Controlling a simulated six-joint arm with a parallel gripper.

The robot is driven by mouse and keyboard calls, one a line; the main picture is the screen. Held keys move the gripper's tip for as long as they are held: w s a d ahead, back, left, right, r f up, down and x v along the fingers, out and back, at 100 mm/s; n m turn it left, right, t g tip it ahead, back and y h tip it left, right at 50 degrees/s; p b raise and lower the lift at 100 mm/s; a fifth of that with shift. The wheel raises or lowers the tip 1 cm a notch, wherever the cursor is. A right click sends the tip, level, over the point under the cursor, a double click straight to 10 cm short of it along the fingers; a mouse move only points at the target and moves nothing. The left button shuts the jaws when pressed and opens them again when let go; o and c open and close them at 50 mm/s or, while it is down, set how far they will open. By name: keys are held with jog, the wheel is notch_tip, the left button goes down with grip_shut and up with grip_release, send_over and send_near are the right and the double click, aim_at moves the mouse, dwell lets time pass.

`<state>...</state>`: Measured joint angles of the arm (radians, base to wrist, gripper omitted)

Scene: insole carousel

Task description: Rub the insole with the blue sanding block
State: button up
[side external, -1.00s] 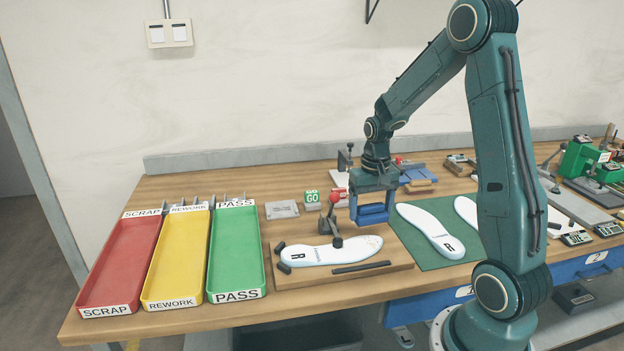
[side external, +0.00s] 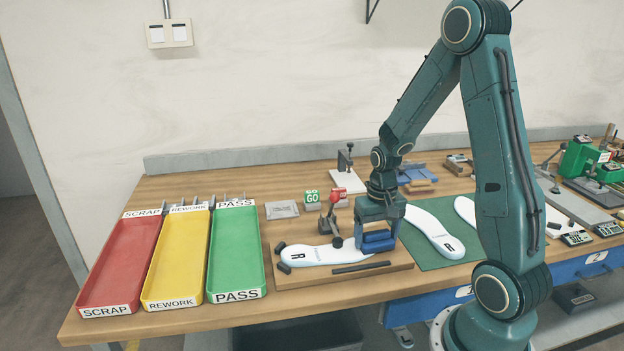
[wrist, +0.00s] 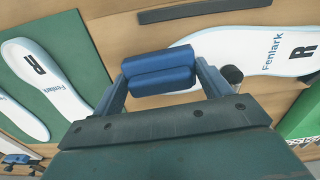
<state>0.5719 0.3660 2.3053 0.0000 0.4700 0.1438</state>
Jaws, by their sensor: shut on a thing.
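My gripper (side external: 377,238) is shut on the blue sanding block (side external: 379,242), which also shows between the fingers in the wrist view (wrist: 160,73). The block is low over the right end of the white insole (side external: 318,255) marked R. In the wrist view that insole (wrist: 255,50) passes behind the block; I cannot tell for certain whether they touch. The block and gripper hide the insole's right end.
Red SCRAP (side external: 82,300), yellow REWORK (side external: 148,295) and green PASS (side external: 213,285) trays stand at the left. A dark bar (side external: 361,267) lies along the board's front. More white insoles (side external: 448,247) lie on a green mat (side external: 412,257) to the right.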

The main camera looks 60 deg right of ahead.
jog(key=shift+s+a, duration=0.8)
jog(key=shift+a, duration=0.05)
jog(key=shift+w+d, duration=2.4)
jog(key=shift+w+d+f, duration=0.1)
jog(key=shift+w+d, duration=0.15)
notch_tip(320, 180, up, 8)
